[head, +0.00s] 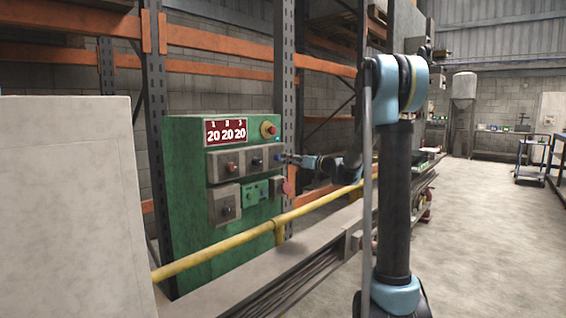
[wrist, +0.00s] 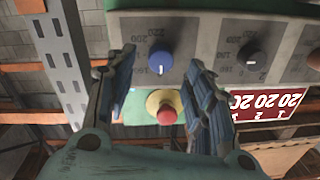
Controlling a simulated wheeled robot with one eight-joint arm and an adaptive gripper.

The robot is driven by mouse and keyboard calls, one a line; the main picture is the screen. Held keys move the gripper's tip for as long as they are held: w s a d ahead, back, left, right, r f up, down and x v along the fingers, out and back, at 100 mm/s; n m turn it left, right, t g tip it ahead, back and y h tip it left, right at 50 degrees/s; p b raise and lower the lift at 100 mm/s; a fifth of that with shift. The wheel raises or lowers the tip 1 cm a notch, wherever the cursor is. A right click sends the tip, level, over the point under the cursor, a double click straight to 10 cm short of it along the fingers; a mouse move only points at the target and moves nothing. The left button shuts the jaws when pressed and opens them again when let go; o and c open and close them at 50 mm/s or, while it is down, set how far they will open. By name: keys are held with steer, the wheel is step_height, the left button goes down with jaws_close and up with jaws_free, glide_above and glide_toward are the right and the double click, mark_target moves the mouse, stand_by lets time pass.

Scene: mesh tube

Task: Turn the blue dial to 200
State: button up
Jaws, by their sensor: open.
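The blue dial (wrist: 160,57) is on the control panel in the wrist view, which appears upside down. Its white mark points down in that picture, away from the printed 200 and 220 above it. In the head view the blue dial (head: 278,156) is small, at the right end of the upper row of dials. My gripper (wrist: 162,64) is open, with one finger on each side of the dial in the picture; I cannot tell whether they touch it. In the head view my gripper (head: 289,158) reaches the panel from the right.
A black dial (wrist: 251,64) is beside the blue one. A red button (wrist: 167,115) on a yellow base is near my fingers. The red display (head: 226,131) reads 20 20 20. A yellow rail (head: 250,236) runs before the green cabinet (head: 185,210).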

mark_target(278, 158)
steer(key=shift+x, duration=2.25)
steer(key=c, duration=1.1)
